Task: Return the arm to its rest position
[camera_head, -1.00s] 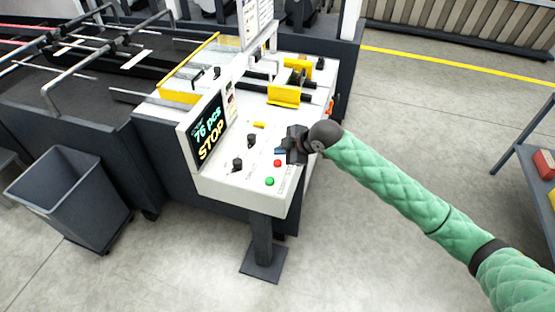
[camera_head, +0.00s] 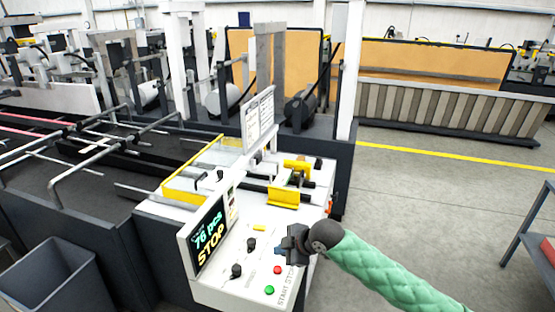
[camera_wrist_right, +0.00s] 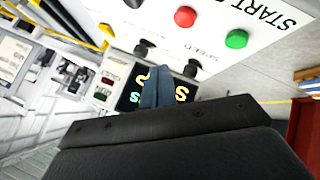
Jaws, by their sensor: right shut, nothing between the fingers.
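My right arm, in a green quilted sleeve, comes in from the lower right in the head view. Its dark right gripper (camera_head: 286,244) is shut and empty, over the machine's white control panel (camera_head: 217,288). The panel carries a red button (camera_head: 277,270), a green button (camera_head: 269,290) and black knobs (camera_head: 236,270). In the right wrist view the gripper's dark body fills the lower part, with the red button (camera_wrist_right: 185,17) and green button (camera_wrist_right: 236,39) apart from it. My left gripper is not in view.
A display (camera_head: 209,238) reading "76 pcs STOP" stands at the panel's left edge. A grey bin (camera_head: 50,282) is at the lower left. A shelf with a red item (camera_head: 548,250) is at the right edge. Open floor (camera_head: 430,200) lies right of the machine.

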